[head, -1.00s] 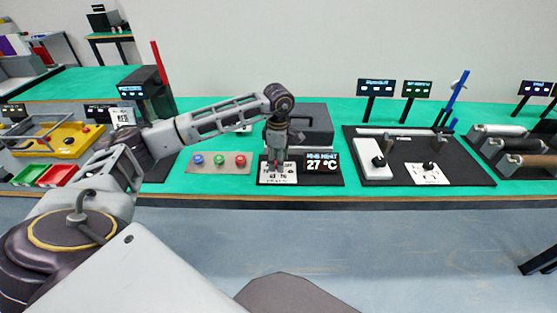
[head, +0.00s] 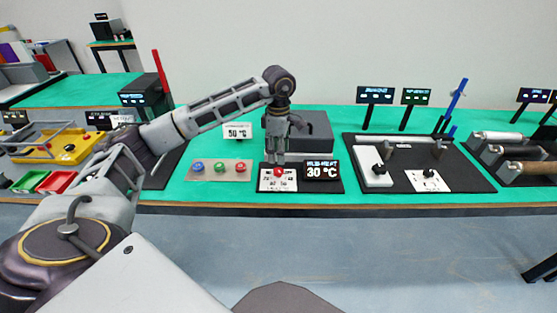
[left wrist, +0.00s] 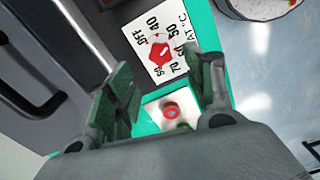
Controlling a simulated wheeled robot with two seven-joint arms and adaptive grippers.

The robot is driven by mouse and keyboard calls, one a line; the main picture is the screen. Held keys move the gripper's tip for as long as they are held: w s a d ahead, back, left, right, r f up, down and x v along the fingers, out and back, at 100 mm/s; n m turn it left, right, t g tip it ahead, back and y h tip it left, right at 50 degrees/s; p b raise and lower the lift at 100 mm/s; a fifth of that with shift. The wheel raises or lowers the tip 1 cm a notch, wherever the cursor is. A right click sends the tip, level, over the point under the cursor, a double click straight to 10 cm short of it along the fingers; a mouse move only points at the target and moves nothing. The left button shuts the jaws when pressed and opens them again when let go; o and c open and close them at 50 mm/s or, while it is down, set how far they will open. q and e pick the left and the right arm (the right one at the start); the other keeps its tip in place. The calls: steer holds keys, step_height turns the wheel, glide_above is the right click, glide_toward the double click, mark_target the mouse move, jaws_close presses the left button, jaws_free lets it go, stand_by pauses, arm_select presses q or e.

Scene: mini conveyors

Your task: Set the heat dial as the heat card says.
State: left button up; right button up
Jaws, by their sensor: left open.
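The red heat dial (head: 278,172) sits on a white scale plate in a black panel; the left wrist view shows the dial (left wrist: 160,54) with OFF, 40, 50 and higher numbers around it. I cannot tell surely which number its pointer faces. The display (head: 322,170) beside it reads 30 °C. The heat card (head: 237,131) stands behind and reads 50 °C. My left gripper (head: 276,159) is open just above the dial, pointing down and apart from it. Its two fingers (left wrist: 165,92) are spread and empty. My right gripper is out of view.
A plate with blue, green and red buttons (head: 220,168) lies left of the panel. A dark grey box (head: 312,130) stands behind it. A black station with a white block (head: 374,163) is to the right. The table's front edge is close.

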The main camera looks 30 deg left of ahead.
arm_select(q)
steer(key=shift+r, duration=2.4)
